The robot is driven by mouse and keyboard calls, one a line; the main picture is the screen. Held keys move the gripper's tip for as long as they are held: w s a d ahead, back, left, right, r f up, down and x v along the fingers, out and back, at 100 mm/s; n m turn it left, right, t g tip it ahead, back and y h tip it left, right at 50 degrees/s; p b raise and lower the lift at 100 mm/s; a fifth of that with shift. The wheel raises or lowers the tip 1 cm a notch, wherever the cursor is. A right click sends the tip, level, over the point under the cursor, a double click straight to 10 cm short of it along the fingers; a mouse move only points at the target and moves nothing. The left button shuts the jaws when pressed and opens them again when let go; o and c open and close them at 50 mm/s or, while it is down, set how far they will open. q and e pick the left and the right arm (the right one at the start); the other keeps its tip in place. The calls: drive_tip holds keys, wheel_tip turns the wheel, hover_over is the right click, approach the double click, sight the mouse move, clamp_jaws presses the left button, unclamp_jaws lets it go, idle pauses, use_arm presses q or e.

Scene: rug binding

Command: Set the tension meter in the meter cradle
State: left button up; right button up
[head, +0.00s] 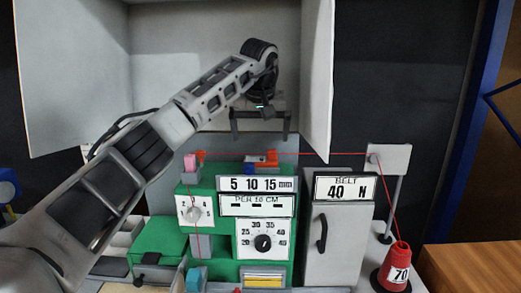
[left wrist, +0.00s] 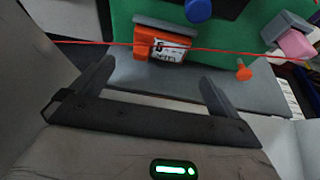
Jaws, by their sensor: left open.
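A small orange block with a white, dark-marked face, which looks like the tension meter (left wrist: 168,50), lies by the green machine, with a red thread crossing it. In the head view the tension meter (head: 268,158) sits at the machine's top, below my gripper. I cannot pick out the meter cradle for certain. My left gripper (head: 260,130) is open and empty above the machine, fingers pointing down and spread. In the left wrist view its two fingers (left wrist: 155,88) stand either side of and short of the orange block, with a gap. My right gripper is out of view.
The green machine (head: 224,245) carries dials and displays. A grey cabinet (head: 338,255) reading 40 N stands right of it. The red thread runs to a post plate (head: 388,158) and down to a red weight (head: 395,268) marked 70. White panels flank my arm.

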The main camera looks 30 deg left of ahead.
use_arm(q)
drive_tip(key=shift+v, duration=2.15)
